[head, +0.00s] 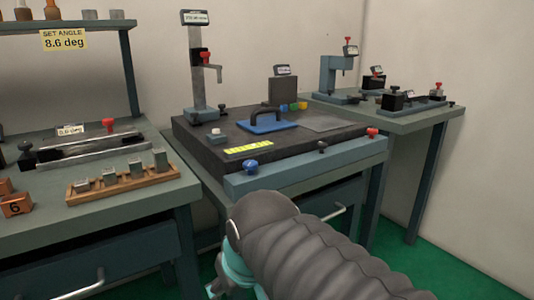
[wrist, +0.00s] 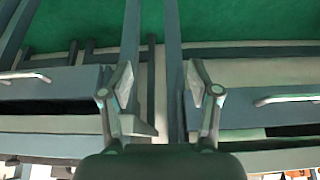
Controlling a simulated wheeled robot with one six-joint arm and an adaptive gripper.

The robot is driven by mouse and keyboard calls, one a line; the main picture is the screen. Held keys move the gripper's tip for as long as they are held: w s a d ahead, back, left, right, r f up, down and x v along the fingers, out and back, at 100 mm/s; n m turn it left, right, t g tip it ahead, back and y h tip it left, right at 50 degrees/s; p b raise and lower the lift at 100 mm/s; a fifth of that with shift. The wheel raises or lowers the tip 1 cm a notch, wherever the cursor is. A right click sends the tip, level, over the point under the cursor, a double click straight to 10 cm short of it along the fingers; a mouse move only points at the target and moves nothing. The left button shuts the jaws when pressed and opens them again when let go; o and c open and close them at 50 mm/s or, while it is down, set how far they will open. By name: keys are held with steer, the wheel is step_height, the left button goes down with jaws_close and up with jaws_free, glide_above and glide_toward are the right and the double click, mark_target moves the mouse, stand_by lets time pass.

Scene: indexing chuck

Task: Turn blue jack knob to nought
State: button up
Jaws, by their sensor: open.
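The blue jack knob (head: 250,167) sits on the front face of the grey-blue beam under the dark surface plate (head: 190,143), at its left end. A black knob (head: 322,147) and a red knob (head: 372,133) sit farther right along the same beam. My gripper (wrist: 160,85) is open and empty in the wrist view, above the green floor and bench fronts.
A yellow strip (head: 248,147), a blue handled block (head: 267,122) and a height stand (head: 197,70) are on the plate. The left bench holds a wooden rack (head: 125,183) of blocks. A right bench (head: 420,120) carries fixtures. Drawer handles (head: 85,285) stick out below.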

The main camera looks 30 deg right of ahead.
steer(key=w+d+r, duration=0.3)
steer(key=w+r, duration=0.1)
steer(key=r, duration=0.3)
steer(key=w+d+r, duration=0.3)
steer(key=w+r, duration=0.1)
steer(key=r, duration=0.3)
steer(key=g, duration=0.1)
glide_toward(251, 163)
steer(key=b+x, duration=0.2)
steer(key=x, duration=0.6)
steer(key=shift+w+f, duration=0.15)
steer(key=shift+f, duration=0.15)
steer(key=c, duration=1.2)
